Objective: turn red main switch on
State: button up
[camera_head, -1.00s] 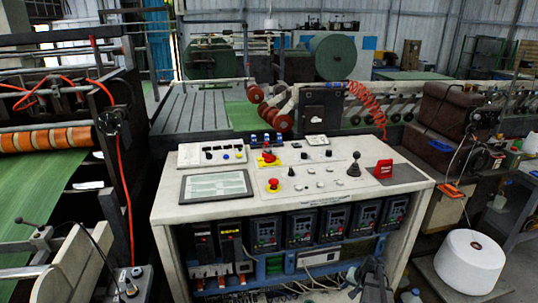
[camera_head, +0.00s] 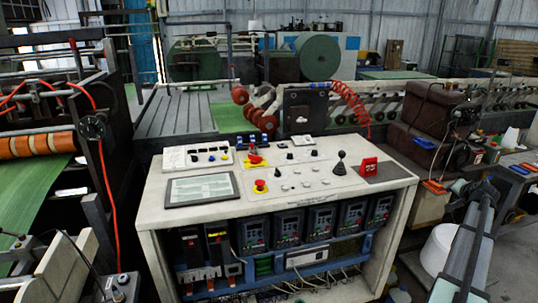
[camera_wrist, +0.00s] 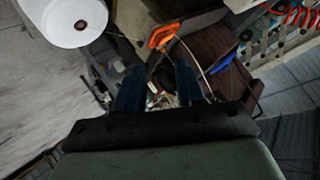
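A white control desk (camera_head: 190,217) stands in the middle of the head view. On its top, a red switch on a yellow plate (camera_head: 254,158) sits near the back, left of centre. A small red block (camera_head: 368,166) stands at the right, by a dark plate. I cannot read which is labelled main switch, nor its on or off state. My gripper (camera_wrist: 158,78) shows two separated fingers, open and empty. My arm is right of the desk, apart from the switches. No switch shows in the wrist view.
A black joystick (camera_head: 340,166) rises from the desk's right half. A white roll (camera_head: 437,250) stands on the right, partly behind my arm; it also shows in the wrist view (camera_wrist: 72,18). An orange-handled object (camera_wrist: 163,35) lies ahead of my fingers. A red coiled hose (camera_head: 350,105) hangs behind the desk.

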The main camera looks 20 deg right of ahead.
jog(key=w+d+r+n, duration=0.2)
jog(key=w+r, duration=0.3)
jog(key=r, duration=0.4)
jog(key=w+a+r+n+g+y, duration=0.1)
jog(key=w+a+n+g+y, duration=0.55)
jog(key=w+a, duration=1.8)
jog(key=n+g, duration=0.3)
jog(key=n, duration=1.1)
send_near(255, 159)
jog(key=shift+h, duration=0.45)
jog(key=f, duration=0.5)
jog(key=w+f, duration=0.1)
jog(key=f, duration=0.1)
jog(key=shift+a+f, duration=0.3)
jog(key=shift+a, duration=0.05)
grip_shut()
